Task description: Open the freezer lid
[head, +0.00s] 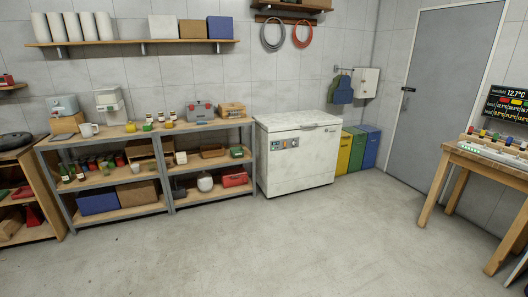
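A white chest freezer (299,153) stands against the back wall, right of the middle in the head view. Its lid (297,121) lies flat on top and looks shut. A small handle shows at the lid's front edge (309,127). Small stickers or panels sit on the freezer's front at the left. Neither of my grippers shows in the head view.
Metal shelving (163,165) loaded with jars, boxes and tools stands directly left of the freezer. Yellow, green and blue bins (367,146) stand to its right. A wooden workbench (488,165) is at the far right. The concrete floor (250,245) in front of the freezer is clear.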

